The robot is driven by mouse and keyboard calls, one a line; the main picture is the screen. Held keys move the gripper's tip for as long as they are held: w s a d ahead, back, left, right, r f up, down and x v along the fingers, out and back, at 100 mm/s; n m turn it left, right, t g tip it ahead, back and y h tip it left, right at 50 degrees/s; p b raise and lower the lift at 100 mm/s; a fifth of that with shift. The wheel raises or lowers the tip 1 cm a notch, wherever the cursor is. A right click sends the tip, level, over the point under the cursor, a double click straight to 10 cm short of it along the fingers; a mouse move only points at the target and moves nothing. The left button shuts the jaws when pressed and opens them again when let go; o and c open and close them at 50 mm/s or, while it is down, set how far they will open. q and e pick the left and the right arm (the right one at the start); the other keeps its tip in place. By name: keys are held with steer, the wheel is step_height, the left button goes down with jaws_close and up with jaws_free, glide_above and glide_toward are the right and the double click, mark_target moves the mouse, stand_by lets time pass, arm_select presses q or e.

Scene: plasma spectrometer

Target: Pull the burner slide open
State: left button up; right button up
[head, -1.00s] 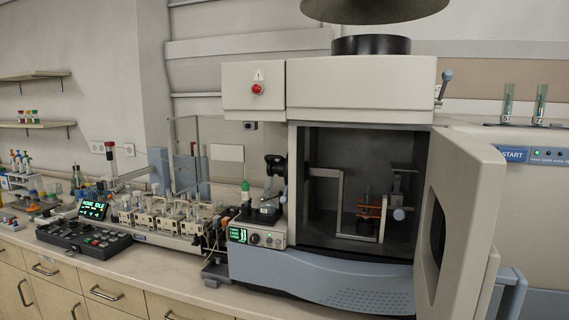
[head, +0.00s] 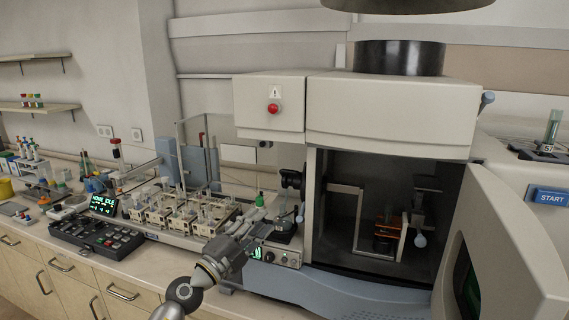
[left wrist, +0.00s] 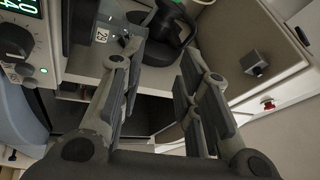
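The spectrometer's chamber (head: 340,165) stands open, its door swung out to the right. Inside it is the burner assembly (head: 388,222), with orange parts on a dark base, and a pale blue knob (head: 420,240) at its right. I cannot tell clearly which part is the slide. My left gripper (head: 262,231) is outside the chamber, in front of the small control box at its left. In the left wrist view my left gripper (left wrist: 162,52) has its two fingers apart with nothing between them. My right gripper is in neither view.
The open door (head: 508,250) bounds the right side. A control box with knobs (head: 282,257) and a green-capped bottle (head: 260,199) are close to my left gripper. A black keypad unit (head: 93,236) lies further left on the bench.

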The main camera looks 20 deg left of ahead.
arm_select(q)
step_height(320, 180, up, 7)
steer(key=w+m+g+h, duration=0.1)
steer(key=m+g, duration=0.1)
steer(key=m, duration=0.2)
steer(key=p, duration=0.2)
glide_toward(286, 175)
steer(key=w+d+r, duration=0.1)
steer(key=d, duration=0.1)
steer(key=w+d+r, duration=0.1)
steer(key=w, duration=0.1)
steer(key=w+d+r, duration=0.1)
steer(key=d, duration=0.1)
steer(key=shift+w+d+r, duration=0.15)
steer(key=shift+w+d, duration=0.1)
steer(key=shift+d, duration=0.05)
steer(key=shift+c, duration=0.5)
jaws_close()
